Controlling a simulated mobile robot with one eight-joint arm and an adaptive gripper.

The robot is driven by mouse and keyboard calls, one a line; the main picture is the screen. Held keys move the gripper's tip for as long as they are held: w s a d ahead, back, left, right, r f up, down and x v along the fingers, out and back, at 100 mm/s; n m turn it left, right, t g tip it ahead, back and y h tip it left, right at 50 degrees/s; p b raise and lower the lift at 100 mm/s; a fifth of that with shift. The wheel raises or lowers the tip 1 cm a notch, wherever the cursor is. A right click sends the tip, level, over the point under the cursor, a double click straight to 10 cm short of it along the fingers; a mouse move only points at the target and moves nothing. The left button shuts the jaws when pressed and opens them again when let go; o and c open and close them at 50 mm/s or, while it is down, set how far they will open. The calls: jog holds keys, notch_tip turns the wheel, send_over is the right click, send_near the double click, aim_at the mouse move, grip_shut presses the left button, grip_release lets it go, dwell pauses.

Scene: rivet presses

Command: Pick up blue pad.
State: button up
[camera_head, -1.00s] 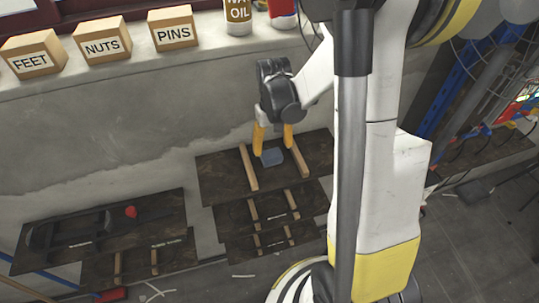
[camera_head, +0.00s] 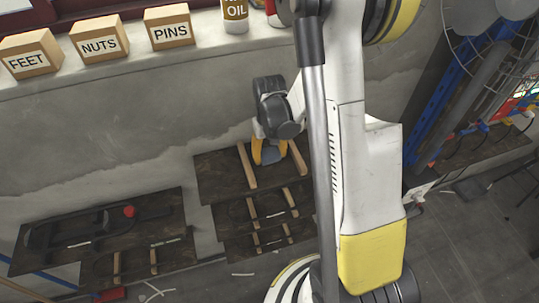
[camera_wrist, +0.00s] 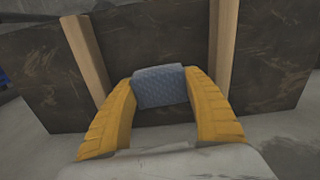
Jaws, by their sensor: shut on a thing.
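The blue pad (camera_wrist: 160,87) is a small grey-blue block with a textured face, between my gripper's two yellow fingers in the wrist view. My gripper (camera_head: 268,157) is shut on it, with a fingertip against each side. In the head view the pad (camera_head: 269,156) shows only in part between the fingers, over the top dark shelf board between two wooden strips. I cannot tell whether the pad still touches the board.
The dark board (camera_head: 215,177) carries two upright wooden strips (camera_head: 247,167), one on either side of my gripper. More dark boards stand below and at left, one with a red knob (camera_head: 129,211). Labelled boxes (camera_head: 99,42) stand on the ledge above.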

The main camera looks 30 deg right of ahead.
aim_at(269, 152)
notch_tip(269, 152, up, 10)
jog(key=shift+r+p, duration=0.1)
jog(key=shift+p, duration=0.25)
jog(key=o, duration=0.6)
jog(key=c, duration=0.5)
jog(key=shift+o, duration=0.2)
jog(key=shift+f, duration=0.2)
